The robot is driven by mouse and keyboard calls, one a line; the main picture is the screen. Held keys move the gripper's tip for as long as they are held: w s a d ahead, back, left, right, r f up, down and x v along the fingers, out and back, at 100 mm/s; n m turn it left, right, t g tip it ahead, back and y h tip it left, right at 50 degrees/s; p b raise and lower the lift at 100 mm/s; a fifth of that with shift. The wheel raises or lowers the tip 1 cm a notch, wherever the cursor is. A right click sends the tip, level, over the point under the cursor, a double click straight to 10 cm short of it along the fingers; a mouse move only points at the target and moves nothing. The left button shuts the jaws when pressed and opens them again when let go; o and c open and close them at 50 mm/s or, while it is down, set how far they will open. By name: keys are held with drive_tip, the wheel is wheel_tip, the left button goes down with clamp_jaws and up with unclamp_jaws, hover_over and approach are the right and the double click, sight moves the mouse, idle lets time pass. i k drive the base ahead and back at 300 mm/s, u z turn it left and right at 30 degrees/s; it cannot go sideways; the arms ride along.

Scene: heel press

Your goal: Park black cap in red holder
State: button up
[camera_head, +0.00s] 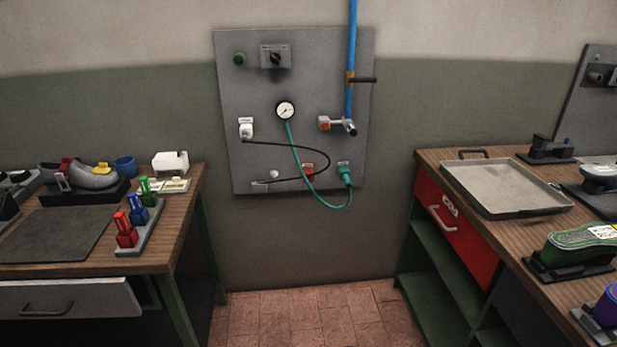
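A small red holder (308,172) is fixed low on the grey wall panel (232,100), between a black cord and a green hose. I cannot make out its inside. I cannot clearly pick out a black cap. A dark fitting under a white label (246,129) at the panel's left may be it, but it is too small to tell. A black cord (305,148) runs right from there and loops back to a small grey piece (262,186) at the panel's lower left. My gripper is not in view.
The green hose (298,150) hangs from a gauge (285,110) to a green fitting (344,172) beside the red holder. A blue pipe (351,50) with a valve is at right. Workbenches stand left (150,250) and right (480,240). The floor between (300,315) is clear.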

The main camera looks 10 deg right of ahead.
sight(350, 129)
drive_tip(key=k, duration=0.65)
drive_tip(key=u, duration=0.3)
drive_tip(key=i, duration=1.15)
drive_tip(key=u, duration=0.65)
drive_tip(key=i, duration=0.55)
drive_tip(key=u, duration=0.2)
